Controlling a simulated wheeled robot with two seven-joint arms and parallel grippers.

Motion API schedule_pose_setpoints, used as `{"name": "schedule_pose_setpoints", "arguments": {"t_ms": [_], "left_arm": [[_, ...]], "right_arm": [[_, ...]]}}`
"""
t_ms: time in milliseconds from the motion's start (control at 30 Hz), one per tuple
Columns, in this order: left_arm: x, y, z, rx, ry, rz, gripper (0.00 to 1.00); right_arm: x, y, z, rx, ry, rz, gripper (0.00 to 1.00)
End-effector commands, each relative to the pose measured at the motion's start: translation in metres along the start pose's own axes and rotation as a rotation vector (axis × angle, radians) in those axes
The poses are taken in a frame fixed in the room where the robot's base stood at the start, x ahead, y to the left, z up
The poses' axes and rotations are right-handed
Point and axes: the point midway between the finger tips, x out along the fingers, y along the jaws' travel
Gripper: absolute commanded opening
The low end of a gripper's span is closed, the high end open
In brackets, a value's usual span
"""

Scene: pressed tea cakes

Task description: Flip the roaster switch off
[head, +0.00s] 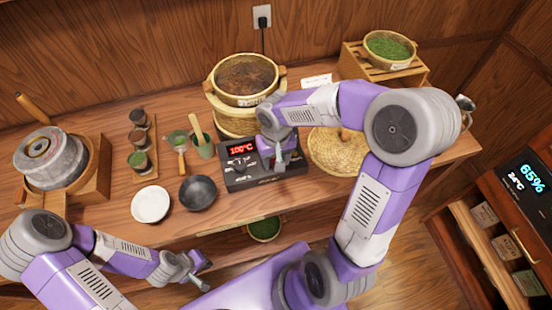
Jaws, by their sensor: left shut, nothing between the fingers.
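The roaster's black control box (240,182) sits on the wooden counter with a red display (242,148) that is lit and reads 100°C. A steamer basket (233,113) with dark leaves stands behind it. My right gripper (280,163) points down over the right part of the control box and hides part of its face. I cannot make out the switch or its position, nor whether the fingers touch the box. My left gripper (201,281) is shut and empty, low in front of the counter's edge.
A white plate (151,204) and a dark bowl (198,193) lie left of the box. A stone press (50,155) stands far left. A woven lid (337,152) lies right, partly behind my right arm. A green-leaf basket (389,50) sits on a wooden stand.

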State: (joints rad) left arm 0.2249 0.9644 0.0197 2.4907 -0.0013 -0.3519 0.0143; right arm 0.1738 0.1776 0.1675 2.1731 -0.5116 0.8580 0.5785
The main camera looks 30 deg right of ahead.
Motion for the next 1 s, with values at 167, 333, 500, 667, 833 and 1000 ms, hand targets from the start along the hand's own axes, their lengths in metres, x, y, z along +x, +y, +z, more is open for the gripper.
{"name": "schedule_pose_setpoints", "arguments": {"t_ms": [167, 333, 500, 667, 833, 1000], "left_arm": [[0.0, 0.0, 0.0, 0.0, 0.0, 0.0, 0.0], [0.0, 0.0, 0.0, 0.0, 0.0, 0.0, 0.0], [-0.001, 0.0, 0.0, 0.0, 0.0, 0.0, 0.0], [-0.012, 0.005, 0.001, 0.0, 0.0, 0.0, 0.0], [-0.034, 0.013, 0.001, 0.0, 0.0, 0.0, 0.0], [-0.048, 0.018, 0.002, 0.0, 0.0, 0.0, 0.0]], "right_arm": [[0.0, 0.0, 0.0, 0.0, 0.0, 0.0, 0.37], [0.0, 0.0, 0.0, 0.0, 0.0, 0.0, 0.11], [-0.001, 0.0, 0.0, 0.0, -0.001, 0.0, 0.0], [-0.004, 0.0, -0.002, -0.001, -0.045, 0.0, 0.0], [-0.007, -0.001, -0.005, 0.0, -0.145, 0.0, 0.0], [-0.006, 0.0, -0.008, 0.001, -0.225, 0.0, 0.0]]}}
